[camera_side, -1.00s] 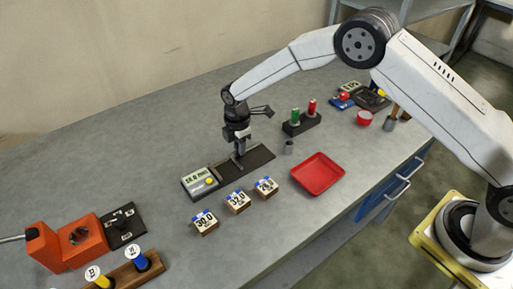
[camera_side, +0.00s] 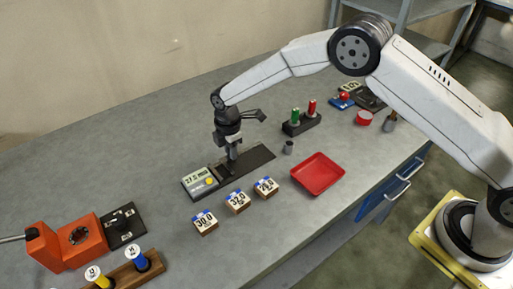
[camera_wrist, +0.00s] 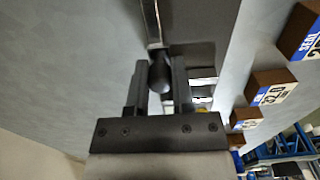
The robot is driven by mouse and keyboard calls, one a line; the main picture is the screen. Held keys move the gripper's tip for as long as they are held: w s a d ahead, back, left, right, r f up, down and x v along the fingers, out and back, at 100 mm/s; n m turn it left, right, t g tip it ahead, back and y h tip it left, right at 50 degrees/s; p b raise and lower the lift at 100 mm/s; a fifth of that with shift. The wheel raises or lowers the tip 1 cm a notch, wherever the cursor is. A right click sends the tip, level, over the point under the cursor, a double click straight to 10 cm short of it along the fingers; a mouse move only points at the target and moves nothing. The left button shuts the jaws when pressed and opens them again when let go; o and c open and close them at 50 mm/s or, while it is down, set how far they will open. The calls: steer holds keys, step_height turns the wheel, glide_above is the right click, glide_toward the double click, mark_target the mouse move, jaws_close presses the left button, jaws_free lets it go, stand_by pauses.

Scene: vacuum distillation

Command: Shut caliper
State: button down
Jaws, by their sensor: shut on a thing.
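The caliper lies on the bench, with a pale display box (camera_side: 200,180) at the left end of a long dark base (camera_side: 258,160). A yellow round button sits on the box; its small digits are hard to read. My gripper (camera_side: 232,162) points down over the base, near the display box. In the wrist view, my gripper (camera_wrist: 160,82) has its two fingers around a dark rounded knob (camera_wrist: 160,75), and a metal strip (camera_wrist: 153,25) runs above it in the picture. The fingers hide part of the knob and the jaws.
Several numbered wooden blocks (camera_side: 237,201) stand in front of the caliper. A red tray (camera_side: 318,174) and a small grey cylinder (camera_side: 289,147) are to the right. A rack (camera_side: 301,124) with green and red pieces stands behind. An orange device (camera_side: 75,240) is at left.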

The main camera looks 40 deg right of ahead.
mark_target(223, 159)
steer(key=shift+a, duration=1.35)
stand_by(0.4)
steer(key=shift+c, duration=2.4)
jaws_free()
steer(key=shift+r, duration=3.5)
